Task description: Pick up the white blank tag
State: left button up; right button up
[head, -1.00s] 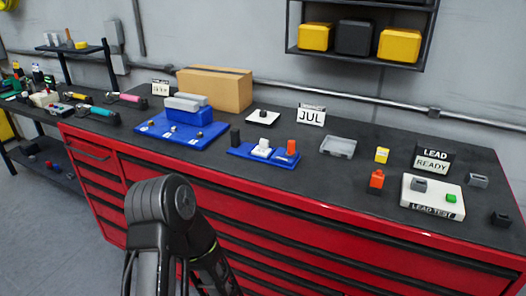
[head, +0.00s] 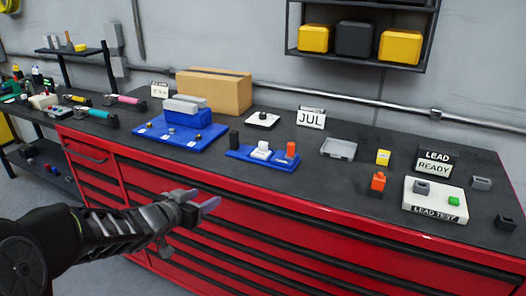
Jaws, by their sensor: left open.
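A small white piece (head: 261,150), which looks like the white blank tag, stands on a blue tray (head: 238,156) on the workbench. A black piece (head: 234,137) stands to its left and an orange piece (head: 291,149) to its right on the same tray. My left gripper (head: 207,209) is open and empty in front of the red drawers, nearer to me than the bench top and below and left of the white piece. It is well apart from the tray. My right gripper is out of view.
A larger blue tray (head: 150,133) with a blue block holding grey pieces (head: 187,105) is on the left. A cardboard box (head: 227,91), JUL sign (head: 311,118), grey dish (head: 338,149) and LEAD TEST base (head: 455,202) stand on the bench. Its front strip is mostly clear.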

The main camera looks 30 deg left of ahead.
aim_at(262, 152)
jog(key=i, duration=0.95)
